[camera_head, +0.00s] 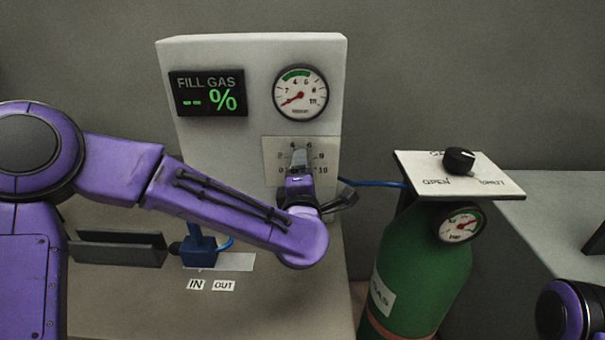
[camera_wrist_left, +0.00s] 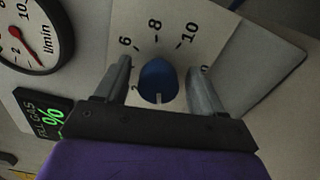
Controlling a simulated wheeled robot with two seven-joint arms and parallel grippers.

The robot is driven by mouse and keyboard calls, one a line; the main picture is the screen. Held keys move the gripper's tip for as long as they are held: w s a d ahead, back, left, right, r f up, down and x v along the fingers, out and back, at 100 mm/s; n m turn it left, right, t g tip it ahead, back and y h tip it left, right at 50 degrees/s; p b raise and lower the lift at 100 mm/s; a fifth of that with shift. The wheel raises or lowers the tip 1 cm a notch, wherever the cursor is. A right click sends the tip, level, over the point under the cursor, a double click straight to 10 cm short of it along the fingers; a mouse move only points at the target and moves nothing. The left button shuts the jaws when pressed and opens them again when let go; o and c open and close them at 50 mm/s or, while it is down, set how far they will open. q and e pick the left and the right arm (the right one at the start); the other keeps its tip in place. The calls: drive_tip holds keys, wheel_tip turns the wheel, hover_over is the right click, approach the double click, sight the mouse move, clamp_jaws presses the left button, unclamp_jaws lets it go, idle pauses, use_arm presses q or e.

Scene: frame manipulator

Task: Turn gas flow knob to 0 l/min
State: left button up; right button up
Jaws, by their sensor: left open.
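The gas flow knob (camera_wrist_left: 158,80) is blue and sits on a pale dial plate (camera_wrist_left: 225,45) printed with numbers; 6, 8 and 10 read clearly in the left wrist view. A white mark shows at the knob's lower end in that view. My left gripper (camera_wrist_left: 160,72) is open, with one finger on each side of the knob; I cannot tell whether they touch it. In the head view my left gripper (camera_head: 300,160) is in front of the dial plate (camera_head: 270,150) and hides the knob. My right gripper is out of view.
The white panel bears a FILL GAS display (camera_head: 208,93) reading "-- %" and a round gauge (camera_head: 300,92) with a red needle. A green gas cylinder (camera_head: 425,265) with a black knob (camera_head: 458,161) on its top plate stands right. A blue fixture (camera_head: 200,248) stands below my left arm.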

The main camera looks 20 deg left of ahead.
use_arm(q)
drive_tip(key=b+v, duration=0.2)
drive_tip(key=v, duration=0.8)
drive_tip(key=shift+s, duration=0.25)
